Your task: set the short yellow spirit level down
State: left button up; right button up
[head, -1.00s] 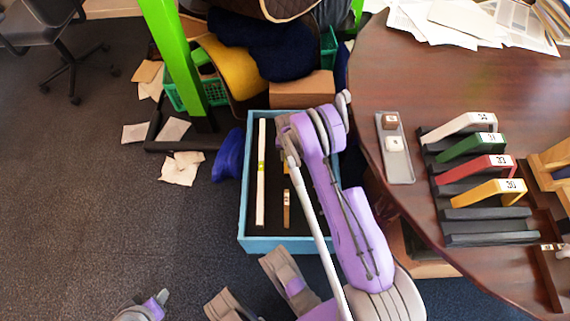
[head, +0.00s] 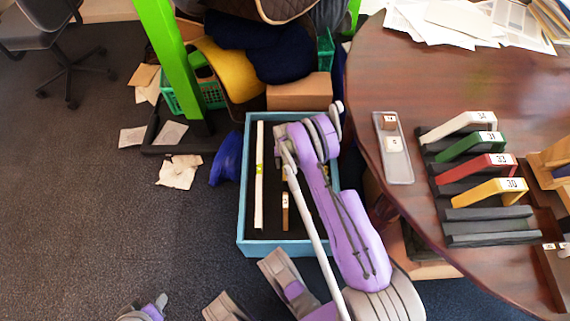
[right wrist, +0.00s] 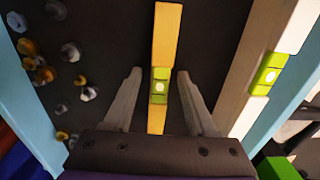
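The short yellow spirit level (right wrist: 159,118), with a green vial window at its middle, is in the blue box (head: 288,247) over its dark floor. Its near part also shows in the head view (head: 285,212); my right arm hides the rest. In the right wrist view my right gripper (right wrist: 159,76) has one finger on each side of the level, with a narrow gap on both sides.
A long white level (head: 259,175) lies along the box's left side. Several loose nuts and bolts (right wrist: 88,93) lie on the box floor. The round wooden table (head: 400,80) stands at the right, and a green post (head: 172,65) at the back left.

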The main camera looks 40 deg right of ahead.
notch_tip(320, 180, up, 12)
jog(key=p, duration=0.3)
jog(key=s+a+r+n+t, duration=0.1)
jog(key=s+a+r+n, duration=0.15)
jog(key=a+r, duration=0.55)
jog(key=s+a+r+n+t, duration=0.1)
jog(key=s+a+r, duration=0.3)
jog(key=r, duration=0.9)
jog(key=s+a+r+n+t, duration=0.1)
jog(key=s+a+r+n, duration=0.1)
jog(key=s+a, duration=0.3)
jog(key=s+a+r+n+t, duration=0.1)
jog(key=s+a+r, duration=0.3)
jog(key=s, duration=0.8)
jog(key=shift+s+a+n, duration=0.2)
jog(key=shift+a+n, duration=0.45)
jog(key=shift+n, duration=0.1)
jog(key=shift+r, duration=0.15)
